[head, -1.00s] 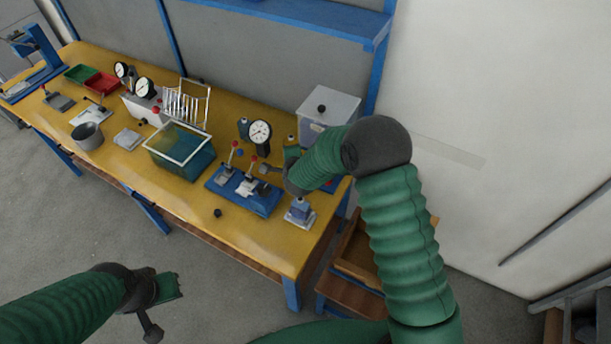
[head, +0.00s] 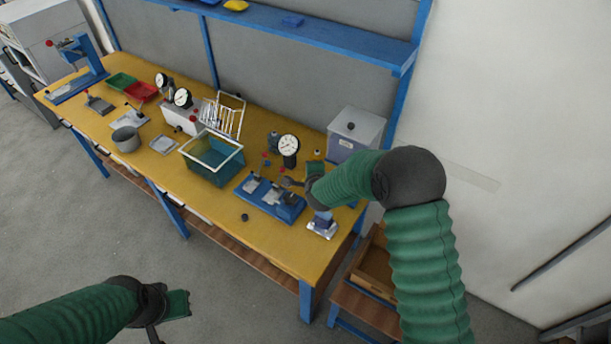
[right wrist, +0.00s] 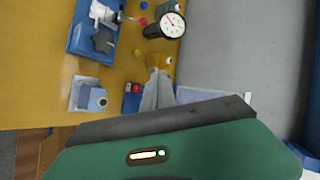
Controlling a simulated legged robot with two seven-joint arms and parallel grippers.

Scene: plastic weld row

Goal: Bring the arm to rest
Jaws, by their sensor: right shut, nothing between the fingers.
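My right arm reaches over the right end of the yellow workbench (head: 285,245). My right gripper (head: 288,182) is small and partly hidden by the arm in the head view. In the right wrist view its grey fingers (right wrist: 157,88) are together with nothing between them, above the bench top. My left gripper (head: 160,325) hangs over the floor in front of the bench at the lower left. Its fingers are too dark and cut off to tell whether they are open.
Near the right gripper are a blue fixture with clamps (head: 270,200), a dial gauge (head: 288,146), a small blue block on a plate (head: 322,222) and a grey lidded box (head: 355,133). A teal bin (head: 212,160) stands left.

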